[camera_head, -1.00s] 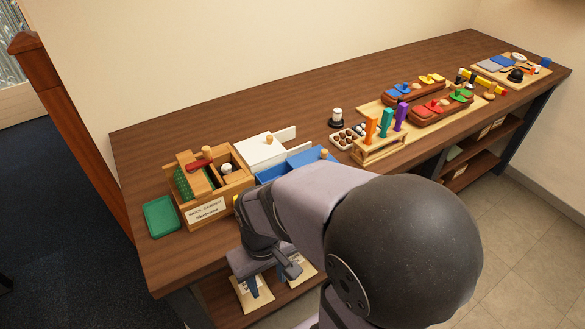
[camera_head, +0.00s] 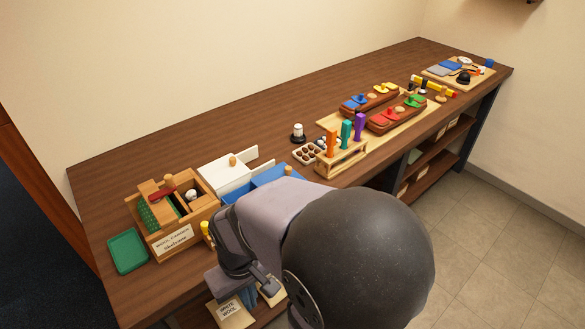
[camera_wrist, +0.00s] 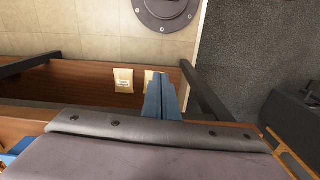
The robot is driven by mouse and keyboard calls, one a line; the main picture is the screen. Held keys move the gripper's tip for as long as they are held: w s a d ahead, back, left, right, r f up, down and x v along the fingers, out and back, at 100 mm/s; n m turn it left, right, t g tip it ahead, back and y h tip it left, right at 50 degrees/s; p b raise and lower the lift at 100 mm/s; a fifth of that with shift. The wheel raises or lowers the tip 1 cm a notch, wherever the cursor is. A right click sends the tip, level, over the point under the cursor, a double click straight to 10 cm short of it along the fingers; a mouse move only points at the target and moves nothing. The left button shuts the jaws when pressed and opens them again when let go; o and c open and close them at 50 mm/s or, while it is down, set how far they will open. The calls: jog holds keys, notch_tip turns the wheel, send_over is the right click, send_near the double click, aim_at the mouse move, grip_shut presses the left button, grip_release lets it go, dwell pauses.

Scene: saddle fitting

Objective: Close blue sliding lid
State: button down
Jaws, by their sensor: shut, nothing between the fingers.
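The blue box with its blue sliding lid (camera_head: 272,176) stands near the front edge of the bench. A round wooden knob (camera_head: 288,170) is at the lid's right end. My arm hides the front of the box, and I cannot tell exactly how far the lid is slid. My gripper (camera_head: 270,291) hangs in front of the bench, below the top and apart from the lid. In the wrist view its blue-grey fingers (camera_wrist: 160,80) are together and empty, over the lower shelf. A blue piece (camera_wrist: 18,150) shows at that view's left edge; I cannot tell what it is.
A white box (camera_head: 222,174) with a knob stands behind the blue one. A wooden box (camera_head: 172,242) and green tray (camera_head: 127,251) are at left. A dotted tray (camera_head: 308,153) and a rack with coloured pegs (camera_head: 342,162) are at right. The floor in front is clear.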

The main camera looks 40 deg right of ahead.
jog(key=s+d+m+g+y+p, duration=0.1)
jog(key=s+d+m+g+p, duration=0.15)
jog(key=s+d+m, duration=0.4)
jog(key=w+d+r+m+t+p, duration=0.1)
jog(key=w+d+m+t+p, duration=0.2)
jog(key=d, duration=1.2)
jog(key=w+d+r+m+t+p, duration=0.1)
jog(key=w+d+m+t, duration=0.3)
jog(key=d, duration=1)
jog(key=w+d+r+n+t+y, duration=0.2)
jog(key=w+d+r+n, duration=0.1)
jog(key=w+r+n, duration=0.7)
jog(key=shift+w+r, duration=1.2)
jog(key=shift+r, duration=0.45)
